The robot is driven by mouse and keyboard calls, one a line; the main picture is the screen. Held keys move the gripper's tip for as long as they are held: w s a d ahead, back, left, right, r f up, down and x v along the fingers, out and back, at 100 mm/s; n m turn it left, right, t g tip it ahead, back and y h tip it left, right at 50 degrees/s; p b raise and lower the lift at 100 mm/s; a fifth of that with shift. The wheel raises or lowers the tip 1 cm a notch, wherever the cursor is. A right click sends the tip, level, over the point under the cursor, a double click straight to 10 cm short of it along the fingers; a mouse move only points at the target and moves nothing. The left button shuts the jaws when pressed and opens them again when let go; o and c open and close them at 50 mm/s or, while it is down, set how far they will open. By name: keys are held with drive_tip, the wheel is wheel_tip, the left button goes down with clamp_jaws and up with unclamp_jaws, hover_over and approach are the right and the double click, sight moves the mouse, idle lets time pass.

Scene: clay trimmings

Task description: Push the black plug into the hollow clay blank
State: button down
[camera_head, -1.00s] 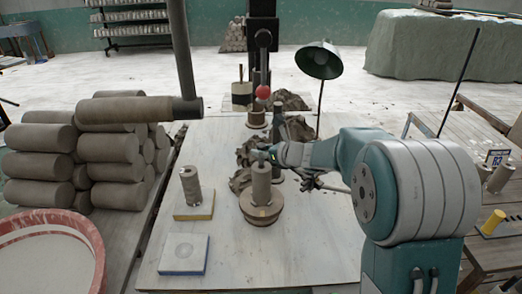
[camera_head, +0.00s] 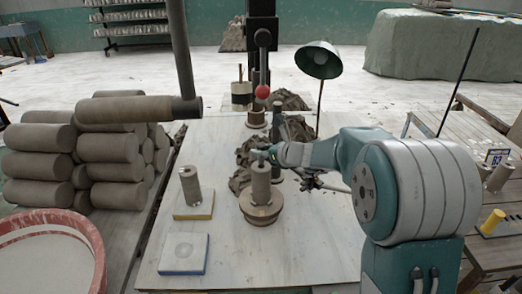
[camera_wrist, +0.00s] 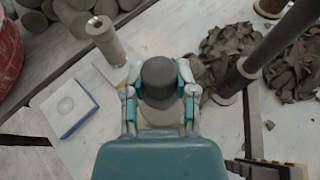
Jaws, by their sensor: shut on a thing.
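The clay blank (camera_head: 261,184) is a grey-brown cylinder standing upright on a round wooden stand (camera_head: 261,214) in the head view. My gripper (camera_head: 262,156) is at the blank's top, reaching in from the right. In the wrist view, my gripper (camera_wrist: 160,66) has its two fingers closed on both sides of the dark, round-topped plug (camera_wrist: 158,76). The plug is in line with the blank. The fingers hide the join between them, so I cannot tell how deep the plug sits. The round stand shows partly below the plug in the wrist view.
Another hollow clay cylinder (camera_head: 190,186) stands on a yellow-edged board (camera_head: 194,211) to the left. A blue-edged board (camera_head: 184,254) lies in front of it. The front right of the table is clear.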

sight(262, 164)
drive_tip(key=shift+f, duration=1.95)
drive_tip(key=shift+c, duration=1.6)
unclamp_jaws()
drive_tip(key=shift+d, duration=0.1)
drive_tip(key=v, duration=1.1)
drive_tip(key=shift+s+d, duration=0.25)
drive_tip(key=shift+s, duration=0.05)
